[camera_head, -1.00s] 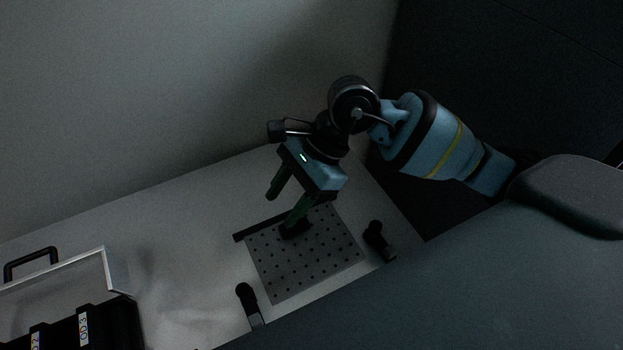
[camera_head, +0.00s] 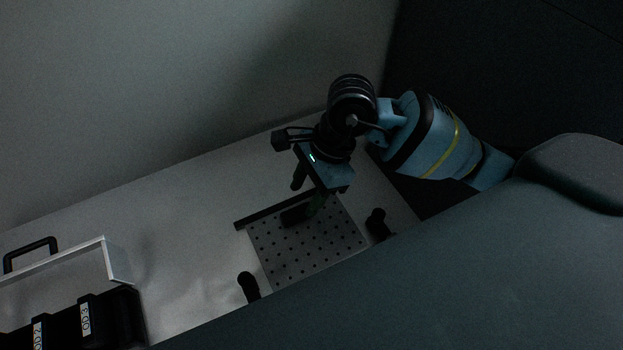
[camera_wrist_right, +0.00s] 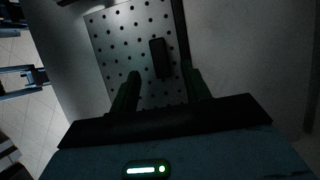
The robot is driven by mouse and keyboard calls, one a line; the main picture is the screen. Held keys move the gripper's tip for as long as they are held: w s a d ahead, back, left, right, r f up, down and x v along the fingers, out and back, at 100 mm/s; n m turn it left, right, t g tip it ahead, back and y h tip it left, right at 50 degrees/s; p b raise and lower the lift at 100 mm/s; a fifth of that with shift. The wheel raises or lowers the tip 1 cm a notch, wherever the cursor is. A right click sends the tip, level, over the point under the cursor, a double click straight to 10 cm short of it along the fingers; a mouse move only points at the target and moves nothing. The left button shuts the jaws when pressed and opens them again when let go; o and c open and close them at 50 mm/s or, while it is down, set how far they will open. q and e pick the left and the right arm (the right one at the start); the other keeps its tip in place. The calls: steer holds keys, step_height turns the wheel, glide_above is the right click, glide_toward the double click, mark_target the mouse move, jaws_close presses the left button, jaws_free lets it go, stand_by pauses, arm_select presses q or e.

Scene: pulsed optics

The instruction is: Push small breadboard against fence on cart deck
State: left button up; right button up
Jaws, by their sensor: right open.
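The small breadboard (camera_head: 300,255) is a grey plate with rows of dark holes, lying on the pale cart deck (camera_head: 190,245). A black block (camera_head: 295,215) sits on it near its far edge; the block also shows in the right wrist view (camera_wrist_right: 160,58). The fence (camera_head: 262,216) is a dark bar along that far edge, and in the right wrist view (camera_wrist_right: 180,30) it runs close beside the board. I cannot tell whether they touch. My right gripper (camera_head: 308,196) is open above the block's end of the board, its fingers (camera_wrist_right: 160,74) apart and empty. My left gripper is out of view.
Two black posts stand at the board's near side, one left (camera_head: 249,287) and one right (camera_head: 378,225). A light-framed tray (camera_head: 118,262) and black labelled cases (camera_head: 110,318) are at lower left. The deck left of the board is clear.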

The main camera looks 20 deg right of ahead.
mark_target(297, 211)
steer(key=shift+x, duration=2.5)
jaws_close()
jaws_free()
steer(key=v, duration=0.8)
steer(key=shift+f, duration=0.1)
